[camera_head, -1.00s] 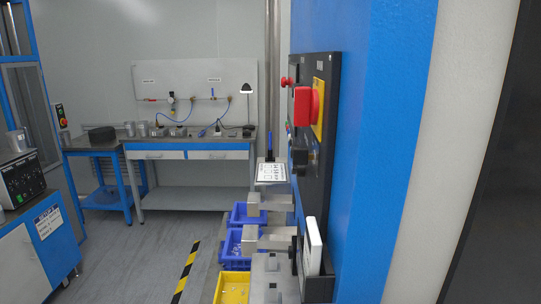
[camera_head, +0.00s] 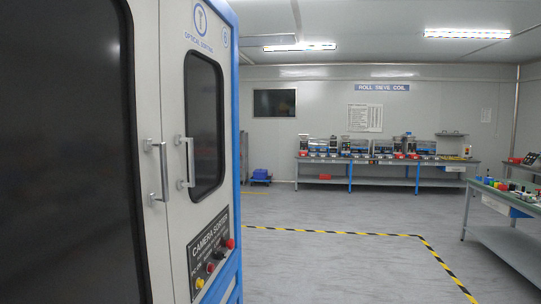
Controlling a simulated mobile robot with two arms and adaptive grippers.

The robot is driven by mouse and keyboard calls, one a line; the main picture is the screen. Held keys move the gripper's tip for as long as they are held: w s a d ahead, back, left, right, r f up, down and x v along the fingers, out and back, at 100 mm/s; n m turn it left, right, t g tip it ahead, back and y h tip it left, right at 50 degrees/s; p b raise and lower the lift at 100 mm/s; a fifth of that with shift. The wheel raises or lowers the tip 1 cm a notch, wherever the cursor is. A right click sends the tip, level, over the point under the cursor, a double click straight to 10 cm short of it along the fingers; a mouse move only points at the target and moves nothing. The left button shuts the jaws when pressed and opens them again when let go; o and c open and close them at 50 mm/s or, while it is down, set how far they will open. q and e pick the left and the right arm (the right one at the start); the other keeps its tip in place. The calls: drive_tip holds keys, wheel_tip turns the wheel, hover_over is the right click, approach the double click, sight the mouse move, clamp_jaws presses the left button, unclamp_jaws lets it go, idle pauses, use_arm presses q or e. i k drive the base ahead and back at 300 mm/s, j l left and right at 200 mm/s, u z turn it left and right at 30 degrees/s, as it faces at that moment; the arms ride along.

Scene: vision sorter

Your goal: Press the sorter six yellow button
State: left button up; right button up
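A tall white and blue cabinet (camera_head: 175,110) marked "OPTICAL SORTING" and "6" stands close on the left. Low on its front is a dark panel (camera_head: 210,252) labelled "CAMERA SORTER". A small yellow button (camera_head: 199,283) sits at the panel's lower left. A red button (camera_head: 230,244) sits at its right end, with smaller dark and red controls between them. Neither of my grippers shows in the head view.
Two vertical door handles (camera_head: 158,171) stick out from the cabinet front. Open grey floor (camera_head: 330,265) lies to the right, crossed by yellow and black tape (camera_head: 395,236). A long bench (camera_head: 380,166) with machines stands at the back, and another table (camera_head: 505,215) stands at the right.

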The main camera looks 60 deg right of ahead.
sight(201, 284)
drive_tip(key=z, duration=1.6)
